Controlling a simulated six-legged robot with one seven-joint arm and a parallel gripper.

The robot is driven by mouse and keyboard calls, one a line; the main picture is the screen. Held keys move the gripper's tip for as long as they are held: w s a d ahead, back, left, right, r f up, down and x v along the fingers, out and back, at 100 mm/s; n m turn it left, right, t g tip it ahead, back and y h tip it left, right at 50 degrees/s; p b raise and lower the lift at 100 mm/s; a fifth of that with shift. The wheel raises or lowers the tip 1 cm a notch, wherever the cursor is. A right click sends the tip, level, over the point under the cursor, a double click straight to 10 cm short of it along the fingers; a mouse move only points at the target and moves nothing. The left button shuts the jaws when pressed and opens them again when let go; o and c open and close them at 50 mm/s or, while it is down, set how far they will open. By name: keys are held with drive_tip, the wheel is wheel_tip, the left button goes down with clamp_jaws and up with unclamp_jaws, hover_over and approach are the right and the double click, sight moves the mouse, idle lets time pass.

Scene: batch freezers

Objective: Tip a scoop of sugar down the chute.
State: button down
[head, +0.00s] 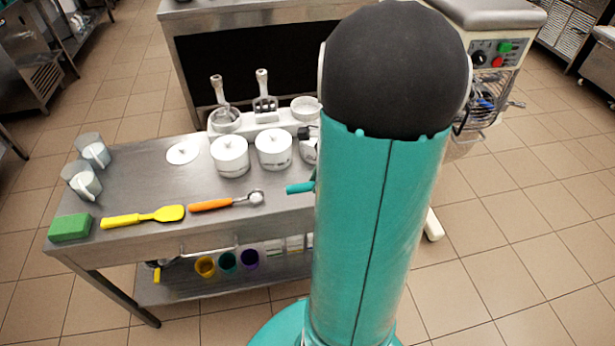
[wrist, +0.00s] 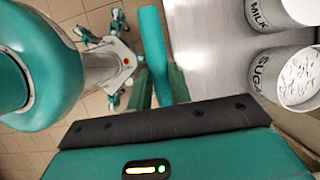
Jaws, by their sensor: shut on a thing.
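In the wrist view a teal rod-like handle (wrist: 153,45), seemingly the scoop's, sticks out from my gripper (wrist: 166,92). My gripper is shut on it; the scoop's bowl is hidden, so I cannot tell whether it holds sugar. The handle's end also shows in the head view (head: 299,188), left of my arm, over the table's right part. An open pot lettered SUGA (wrist: 266,83), with white contents, stands to the right of my gripper in the wrist view. The chute is not clearly seen; a machine with green and red buttons (head: 492,54) stands behind my arm at the right.
The steel table (head: 140,180) holds lidded white pots (head: 230,157), a loose white lid (head: 182,152), clear jugs (head: 82,180), a green sponge (head: 70,228), a yellow spatula (head: 145,216) and an orange-handled scoop (head: 225,201). Cups stand on its lower shelf. Floor at right is clear.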

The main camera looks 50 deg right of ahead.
drive_tip(key=s+a+r, duration=0.1)
drive_tip(key=s+r, duration=0.1)
drive_tip(key=s, duration=0.3)
drive_tip(key=w+d+r+m+t, duration=0.25)
drive_tip(key=w+d, duration=0.25)
drive_tip(key=w, duration=0.4)
drive_tip(key=w+d+r+m+t+y, duration=0.1)
drive_tip(key=w+d+r+t, duration=0.15)
drive_tip(key=w+d, duration=0.45)
drive_tip(key=w+d+r+m+t, duration=0.2)
drive_tip(key=w+d+t, duration=0.1)
drive_tip(key=w, duration=0.8)
drive_tip(key=shift+g, duration=0.6)
drive_tip(key=f, duration=0.2)
drive_tip(key=s+f, duration=0.1)
drive_tip(key=f, duration=0.5)
drive_tip(key=shift+s+d+f, duration=0.15)
drive_tip(key=shift+s+d, duration=0.2)
drive_tip(key=shift+s, duration=0.05)
drive_tip(key=shift+w+a+r+g+h, duration=0.3)
drive_tip(key=shift+w+r+g, duration=0.25)
drive_tip(key=shift+r, duration=0.25)
drive_tip(key=shift+w+a+r+g+h, duration=0.15)
drive_tip(key=shift+w+r+g+h, duration=0.15)
drive_tip(key=shift+r+g, duration=0.45)
drive_tip(key=shift+w+a+r+g+h, duration=0.3)
drive_tip(key=shift+w+r+g, duration=0.2)
drive_tip(key=shift+r, duration=0.4)
